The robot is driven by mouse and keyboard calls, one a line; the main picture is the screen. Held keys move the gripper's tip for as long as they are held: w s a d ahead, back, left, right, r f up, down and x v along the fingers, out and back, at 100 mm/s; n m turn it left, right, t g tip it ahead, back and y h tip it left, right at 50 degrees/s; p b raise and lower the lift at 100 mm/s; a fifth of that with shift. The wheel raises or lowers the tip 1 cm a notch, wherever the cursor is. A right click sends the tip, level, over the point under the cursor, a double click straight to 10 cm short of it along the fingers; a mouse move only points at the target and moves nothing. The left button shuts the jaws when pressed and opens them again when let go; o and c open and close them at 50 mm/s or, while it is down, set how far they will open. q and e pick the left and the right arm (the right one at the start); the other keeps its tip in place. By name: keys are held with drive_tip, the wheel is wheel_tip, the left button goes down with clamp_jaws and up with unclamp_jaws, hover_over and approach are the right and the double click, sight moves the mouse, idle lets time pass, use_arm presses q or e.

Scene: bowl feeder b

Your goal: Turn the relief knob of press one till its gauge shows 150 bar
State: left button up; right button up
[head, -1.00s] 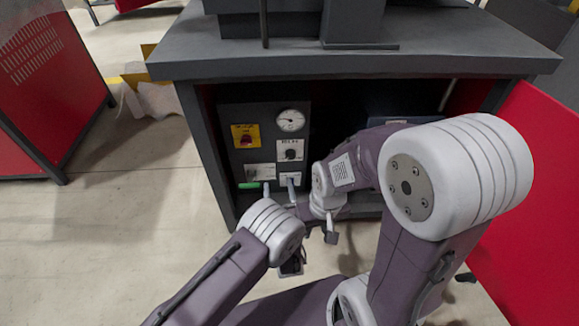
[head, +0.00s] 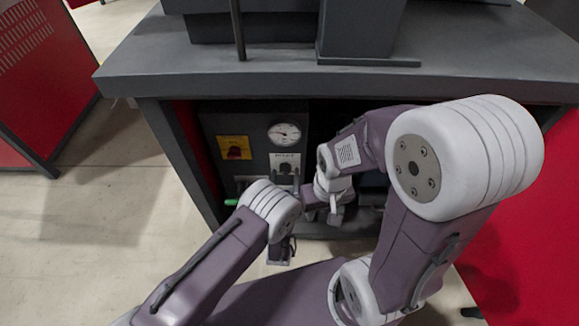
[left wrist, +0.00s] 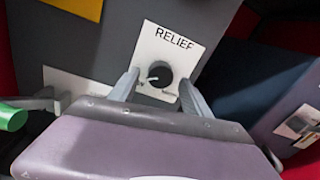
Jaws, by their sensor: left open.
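The black relief knob (head: 284,169) sits on a white plate on the dark panel under the press table; its label reads RELIEF in the left wrist view, where the knob (left wrist: 160,73) has a pale pointer mark facing left. The round white gauge (head: 284,133) is above it; its needle shows, but the value is too small to read. My left gripper (head: 285,184) is at the panel, partly hidden by its own wrist. In the left wrist view, the open fingers (left wrist: 158,82) stand on either side of the knob, apart from it. My right gripper (head: 323,214) hangs right of the panel; its opening is unclear.
A yellow plate with a red switch (head: 235,149) is left of the knob. A green-ended lever (left wrist: 12,117) sticks out low on the left. The grey table top (head: 340,75) overhangs the panel. A red cabinet (head: 35,80) stands left, with clear floor between.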

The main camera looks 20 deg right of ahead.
use_arm(q)
drive_tip(key=shift+w, duration=0.1)
clamp_jaws()
drive_tip(key=shift+r, duration=0.1)
